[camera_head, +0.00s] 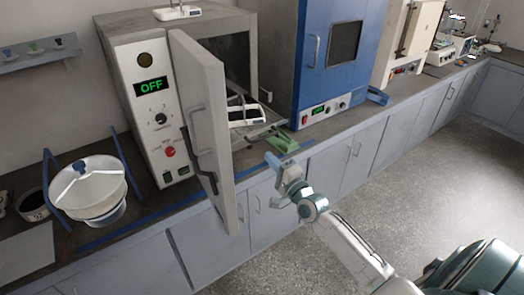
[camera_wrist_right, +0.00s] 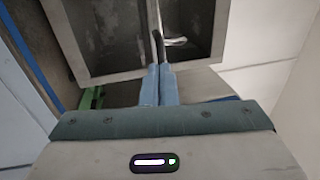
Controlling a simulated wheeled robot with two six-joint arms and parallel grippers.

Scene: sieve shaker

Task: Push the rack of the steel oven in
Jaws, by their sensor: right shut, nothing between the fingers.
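The steel oven (camera_head: 136,62) stands on the bench with its door (camera_head: 205,110) swung open and its display reading OFF. Its rack (camera_head: 262,134) shows at the lower part of the opening and sticks out a little at the front, with a white divided holder (camera_head: 243,113) on or just above it. My right gripper (camera_head: 272,158) is shut and empty, in front of the opening and to the right of the door. In the right wrist view the shut blue fingers (camera_wrist_right: 158,75) point at the oven opening; whether they touch the rack cannot be told. My left gripper is out of view.
A white round sieve pan (camera_head: 88,185) is at the left. The open door overhangs the bench edge; the floor (camera_head: 400,170) at right is clear.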

